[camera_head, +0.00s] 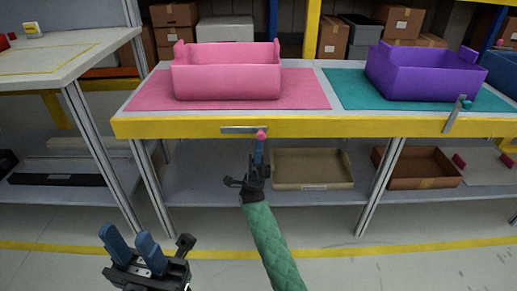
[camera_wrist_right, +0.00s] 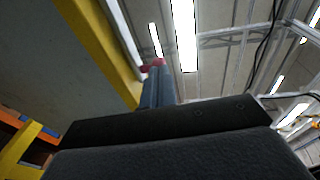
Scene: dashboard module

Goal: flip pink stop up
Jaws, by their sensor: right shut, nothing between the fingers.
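The pink stop (camera_head: 240,129) is a grey bar lying level along the yellow front edge of the table, with a pink knob (camera_head: 261,134) at its right end. My right gripper (camera_head: 259,145) is shut and empty, its fingers pointing up just below the knob. In the right wrist view the pink knob (camera_wrist_right: 152,63) shows right at the tips of the shut blue fingers (camera_wrist_right: 158,70); I cannot tell if they touch. My left gripper (camera_head: 124,232) is low at the front left, open and empty, away from the table.
A pink bin (camera_head: 227,82) stands on a pink mat (camera_head: 300,92). A purple bin (camera_head: 420,78) stands on a teal mat (camera_head: 345,88). Another stop (camera_head: 454,115) with a teal knob stands tilted up at the right. Trays (camera_head: 312,183) lie on the shelf below the tabletop.

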